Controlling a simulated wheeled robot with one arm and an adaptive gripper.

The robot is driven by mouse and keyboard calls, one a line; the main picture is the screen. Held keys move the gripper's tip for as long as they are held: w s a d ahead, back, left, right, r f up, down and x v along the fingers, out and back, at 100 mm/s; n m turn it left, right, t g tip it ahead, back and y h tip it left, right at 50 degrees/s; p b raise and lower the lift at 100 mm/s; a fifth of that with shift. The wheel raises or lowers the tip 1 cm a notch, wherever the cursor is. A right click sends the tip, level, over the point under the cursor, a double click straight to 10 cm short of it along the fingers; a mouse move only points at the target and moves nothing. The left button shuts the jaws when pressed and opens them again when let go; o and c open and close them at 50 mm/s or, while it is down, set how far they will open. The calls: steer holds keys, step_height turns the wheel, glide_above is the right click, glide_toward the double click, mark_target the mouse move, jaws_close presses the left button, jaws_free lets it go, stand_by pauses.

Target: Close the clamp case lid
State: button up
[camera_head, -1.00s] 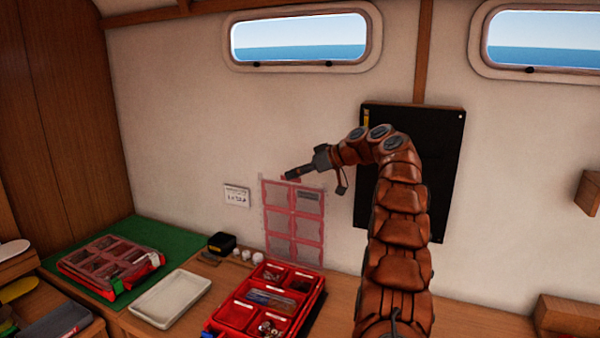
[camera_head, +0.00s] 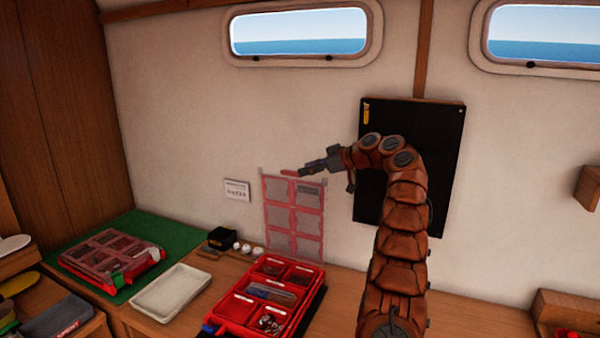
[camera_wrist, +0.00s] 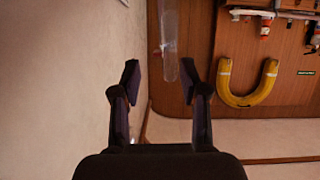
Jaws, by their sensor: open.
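The open red case (camera_head: 237,331) stands on the bench, its compartments holding small parts. Its clear, red-framed lid (camera_head: 293,232) stands upright behind it, near the wall. My gripper (camera_head: 300,172) is at the lid's upper edge in the head view, pointing left. I cannot tell whether it touches the lid. In the wrist view my gripper (camera_wrist: 160,76) has its fingers apart with nothing clearly held between them. The case and lid are not recognisable in the wrist view.
A closed red case (camera_head: 112,252) lies on a green mat (camera_head: 165,232). A pale tray (camera_head: 170,292), a black box (camera_head: 221,239) and small white pieces stand nearby. A black panel (camera_head: 410,150) hangs behind my arm. The bench to the right is largely clear.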

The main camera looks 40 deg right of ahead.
mark_target(296, 172)
steer(key=shift+x, duration=1.8)
jaws_close()
